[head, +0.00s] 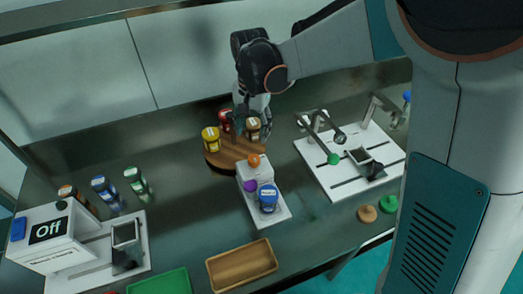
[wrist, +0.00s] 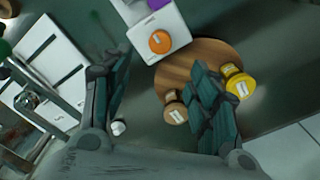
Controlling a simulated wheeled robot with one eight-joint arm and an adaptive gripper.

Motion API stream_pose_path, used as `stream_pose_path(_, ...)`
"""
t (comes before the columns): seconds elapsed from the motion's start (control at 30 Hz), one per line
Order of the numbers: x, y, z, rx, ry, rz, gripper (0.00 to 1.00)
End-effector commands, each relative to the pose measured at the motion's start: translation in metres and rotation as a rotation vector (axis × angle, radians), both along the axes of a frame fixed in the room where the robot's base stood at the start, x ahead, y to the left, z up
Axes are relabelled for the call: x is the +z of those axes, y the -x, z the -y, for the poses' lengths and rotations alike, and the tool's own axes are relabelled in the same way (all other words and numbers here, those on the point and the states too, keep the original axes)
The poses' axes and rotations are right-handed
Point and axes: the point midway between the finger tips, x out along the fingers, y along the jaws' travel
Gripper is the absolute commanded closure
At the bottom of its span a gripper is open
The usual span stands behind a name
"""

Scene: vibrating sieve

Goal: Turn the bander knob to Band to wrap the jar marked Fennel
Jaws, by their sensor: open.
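A small white unit (head: 255,173) with an orange knob (head: 254,160) and a purple round part (head: 250,186) stands mid-counter. A blue jar (head: 268,199) with a white label sits at its front end; the label is too small to read surely. My gripper (head: 252,112) is above the round wooden board (head: 213,158), behind the white unit. In the wrist view my gripper (wrist: 158,68) is open with nothing between its fingers. The orange knob (wrist: 160,42) shows just beyond the fingertips, apart from them. I cannot make out which part is marked Band.
Yellow (head: 210,139), red (head: 225,120) and tan (head: 253,130) jars stand on the wooden board, close to my gripper. A white machine showing "Off" (head: 48,230) is left, with several bottles behind it. A white station (head: 325,172) is right; a wooden tray (head: 242,266) is in front.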

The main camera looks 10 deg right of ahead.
Motion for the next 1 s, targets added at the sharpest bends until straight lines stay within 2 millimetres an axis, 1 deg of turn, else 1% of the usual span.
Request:
stream_pose_path(0.03,-0.01,-0.001,0.0,0.0,-0.001,0.0,0.46)
stream_pose_path(0.4,-0.082,-0.001,0.001,0.0,-0.002,0.001,0.46)
stream_pose_path(0.6,-0.113,-0.001,0.001,0.0,-0.002,0.001,0.46)
stream_pose_path(0.8,-0.127,-0.001,0.001,0.0,-0.002,0.001,0.46)
stream_pose_path(1.0,-0.129,-0.001,0.001,0.001,-0.002,0.001,0.46)
